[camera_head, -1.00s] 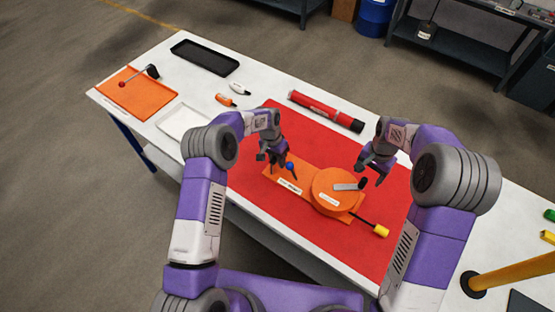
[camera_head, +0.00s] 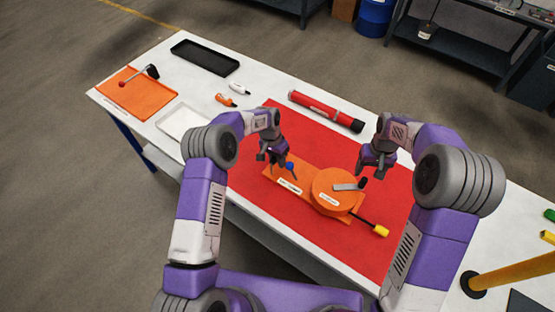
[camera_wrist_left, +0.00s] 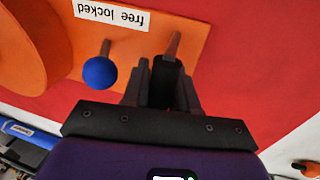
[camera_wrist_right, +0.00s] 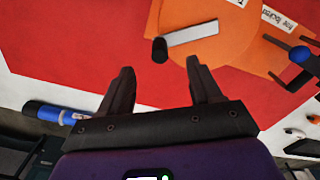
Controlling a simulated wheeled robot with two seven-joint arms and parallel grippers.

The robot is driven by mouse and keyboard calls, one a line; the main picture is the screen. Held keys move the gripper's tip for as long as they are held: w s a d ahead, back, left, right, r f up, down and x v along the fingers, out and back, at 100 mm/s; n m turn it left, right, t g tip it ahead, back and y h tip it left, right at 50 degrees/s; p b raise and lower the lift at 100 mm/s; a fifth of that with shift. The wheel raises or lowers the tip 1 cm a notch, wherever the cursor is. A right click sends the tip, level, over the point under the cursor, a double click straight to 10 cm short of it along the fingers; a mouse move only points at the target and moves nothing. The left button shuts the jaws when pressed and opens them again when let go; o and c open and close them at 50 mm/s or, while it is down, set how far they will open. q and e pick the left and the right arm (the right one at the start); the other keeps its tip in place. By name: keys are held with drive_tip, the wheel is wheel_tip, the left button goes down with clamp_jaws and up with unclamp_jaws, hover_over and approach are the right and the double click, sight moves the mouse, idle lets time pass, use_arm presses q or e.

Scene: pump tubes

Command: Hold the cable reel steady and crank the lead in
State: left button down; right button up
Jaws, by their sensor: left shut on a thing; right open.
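The cable reel has an orange drum (camera_head: 334,186) on an orange base plate (camera_head: 350,215). A flat grey crank (camera_head: 345,187) on top carries a black knob (camera_head: 363,183). A short black lead with a yellow end (camera_head: 381,230) sticks out at the lower right. A blue-knobbed lever (camera_wrist_left: 100,72) stands by the "free locked" label (camera_wrist_left: 110,14).
The reel lies on a red mat (camera_head: 300,235). A red cylinder (camera_head: 326,111) lies behind it. A black tray (camera_head: 205,57), a white tray (camera_head: 184,122) and an orange tray (camera_head: 135,97) are at the left. A yellow post (camera_head: 515,266) rises at the lower right.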

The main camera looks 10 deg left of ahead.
sight(365, 180)
wheel_tip(365, 180, down, 8)
drive_tip(key=shift+f, duration=0.1)
idle(0.4)
drive_tip(key=shift+s, duration=0.1)
